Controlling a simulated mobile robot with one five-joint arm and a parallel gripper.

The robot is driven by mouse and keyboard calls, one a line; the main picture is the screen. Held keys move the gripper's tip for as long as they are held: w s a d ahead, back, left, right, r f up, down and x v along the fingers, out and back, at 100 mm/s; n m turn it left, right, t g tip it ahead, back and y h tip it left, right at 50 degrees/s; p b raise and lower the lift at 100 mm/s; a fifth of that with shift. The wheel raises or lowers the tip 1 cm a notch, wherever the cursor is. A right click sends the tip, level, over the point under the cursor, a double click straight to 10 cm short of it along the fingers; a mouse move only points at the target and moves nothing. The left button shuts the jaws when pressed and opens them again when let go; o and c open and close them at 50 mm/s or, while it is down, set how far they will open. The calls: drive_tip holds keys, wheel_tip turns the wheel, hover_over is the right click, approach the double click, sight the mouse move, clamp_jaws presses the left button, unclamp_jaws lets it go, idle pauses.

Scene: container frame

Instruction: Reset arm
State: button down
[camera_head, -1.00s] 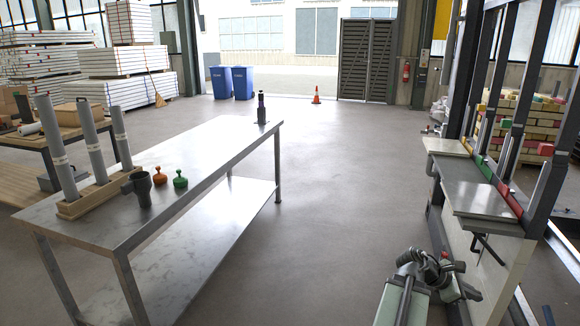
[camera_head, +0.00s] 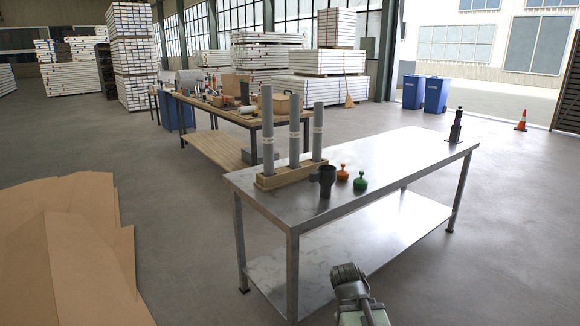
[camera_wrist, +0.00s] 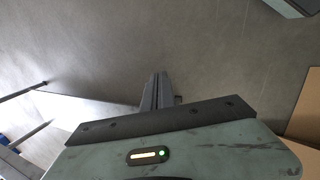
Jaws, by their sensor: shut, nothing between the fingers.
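My gripper (camera_wrist: 157,84) shows in the wrist view as two dark fingers held together, with nothing between them. Bare grey floor lies beyond the fingertips. In the head view, part of my arm (camera_head: 352,296) shows folded low at the bottom edge, in front of the metal table (camera_head: 420,150). The gripper's fingers cannot be made out there.
The table holds grey tubes in a wooden base (camera_head: 268,181), a dark grey fitting (camera_head: 326,181), an orange knob (camera_head: 342,174) and a green knob (camera_head: 360,183). Cardboard (camera_head: 70,255) lies at left. A wooden-topped bench (camera_head: 215,108) stands behind. Floor between is open.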

drive_tip(key=s+a+f+m+g+y, duration=0.1)
drive_tip(key=s+a+m+g+y, duration=0.15)
drive_tip(key=a+m, duration=0.6)
wheel_tip(320, 180, up, 22)
drive_tip(key=p, duration=2.1)
drive_tip(key=shift+s+d+f+t+p, duration=0.25)
drive_tip(key=shift+s+t+p, duration=0.1)
drive_tip(key=shift+t, duration=0.1)
drive_tip(key=shift+y, duration=0.25)
